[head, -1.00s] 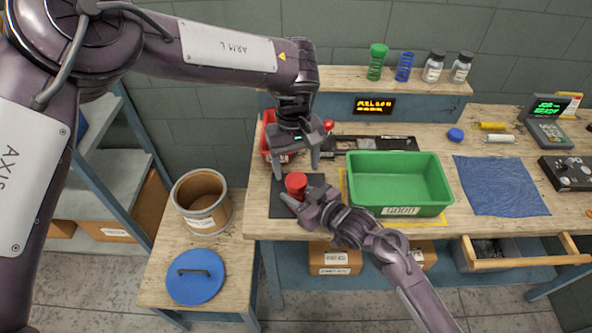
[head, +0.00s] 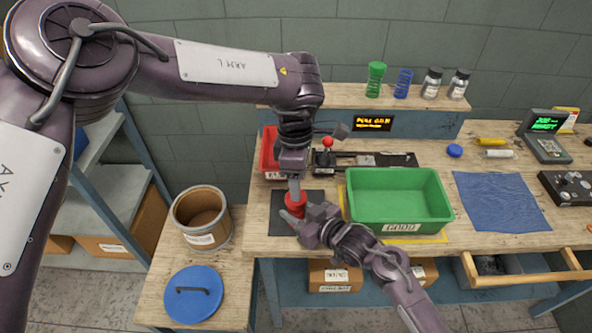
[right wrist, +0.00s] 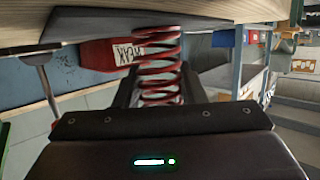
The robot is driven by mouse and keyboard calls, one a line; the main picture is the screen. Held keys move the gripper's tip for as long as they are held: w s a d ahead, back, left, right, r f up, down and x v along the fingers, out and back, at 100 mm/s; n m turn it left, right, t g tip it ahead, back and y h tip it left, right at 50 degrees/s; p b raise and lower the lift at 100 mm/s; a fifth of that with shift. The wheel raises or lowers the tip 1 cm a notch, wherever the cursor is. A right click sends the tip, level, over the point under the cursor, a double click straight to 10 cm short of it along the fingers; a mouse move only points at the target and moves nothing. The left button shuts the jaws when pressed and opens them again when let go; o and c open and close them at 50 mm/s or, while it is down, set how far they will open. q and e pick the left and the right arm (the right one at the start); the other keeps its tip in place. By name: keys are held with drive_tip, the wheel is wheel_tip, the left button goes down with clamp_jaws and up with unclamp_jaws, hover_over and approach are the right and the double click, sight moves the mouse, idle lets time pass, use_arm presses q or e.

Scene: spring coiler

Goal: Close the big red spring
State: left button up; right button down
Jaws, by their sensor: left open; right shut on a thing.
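The red spring (head: 294,208) stands at the dark mat (head: 280,222) on the bench, and its coils show clearly in the right wrist view (right wrist: 159,60). My right gripper (head: 299,218) is shut on the spring from the side. My left gripper (head: 312,170) is open right above it. One left finger points down at the spring's red top, and I cannot tell whether it touches.
A green bin (head: 400,200) labelled GOOD stands right of the mat. A red bin (head: 269,150) and a red-knobbed fixture (head: 365,160) are behind.

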use_arm(q)
drive_tip(key=n, duration=0.7)
drive_tip(key=shift+d+r, duration=0.1)
drive_tip(key=n, duration=0.6)
drive_tip(key=shift+r+n, duration=0.15)
drive_tip(key=shift+n, duration=0.25)
drive_tip(key=n, duration=0.6)
drive_tip(key=shift+r+n+t, duration=0.15)
drive_tip(key=shift+n+t, duration=0.15)
drive_tip(key=n, duration=0.6)
drive_tip(key=shift+r+n, duration=0.2)
drive_tip(key=shift+n, duration=0.1)
drive_tip(key=n, duration=0.4)
drive_tip(key=shift+r, duration=0.1)
drive_tip(key=n, duration=0.4)
drive_tip(key=shift+r+n, duration=0.15)
drive_tip(key=shift+n, duration=0.25)
drive_tip(key=n, duration=0.6)
drive_tip(key=shift+a+r, duration=0.2)
drive_tip(key=shift+a, duration=0.05)
drive_tip(key=n, duration=0.5)
drive_tip(key=shift+a+r+y, duration=0.1)
drive_tip(key=shift+r+y, duration=0.05)
drive_tip(key=shift+y, duration=0.15)
drive_tip(key=shift+s, duration=0.1)
